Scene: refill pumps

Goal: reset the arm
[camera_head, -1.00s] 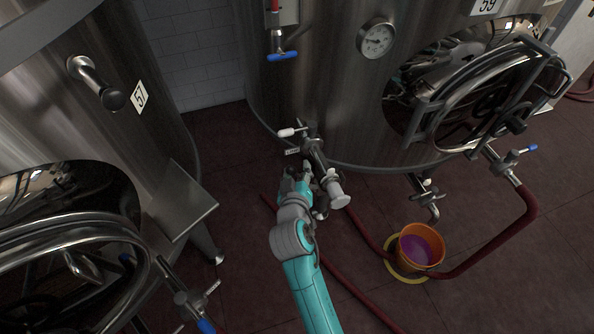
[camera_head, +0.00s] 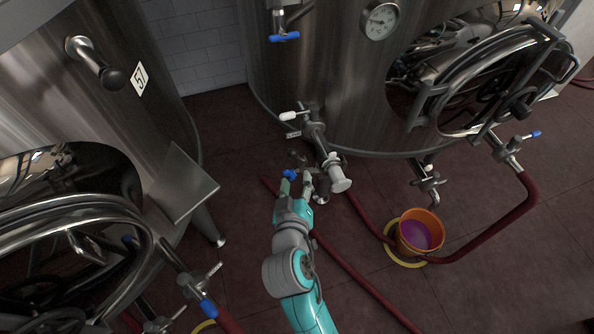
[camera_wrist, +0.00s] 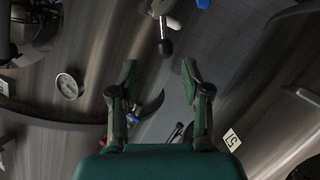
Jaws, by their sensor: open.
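My gripper (camera_head: 297,184) is at the end of my teal arm in the head view, low in front of the middle steel tank (camera_head: 310,90). It is close to the outlet valve with the white-tipped handle (camera_head: 289,116) and pale end cap (camera_head: 339,180). I cannot tell from the head view whether it touches the valve fittings behind it. In the wrist view my gripper (camera_wrist: 158,80) shows two dark green fingers spread wide, with nothing between them.
An orange bucket (camera_head: 434,237) with purple liquid stands on the floor at right. Red hoses (camera_head: 360,283) cross the floor. The left tank's bracket plate (camera_head: 182,185) and valves stand left of my arm. Open floor (camera_head: 480,290) lies at front right.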

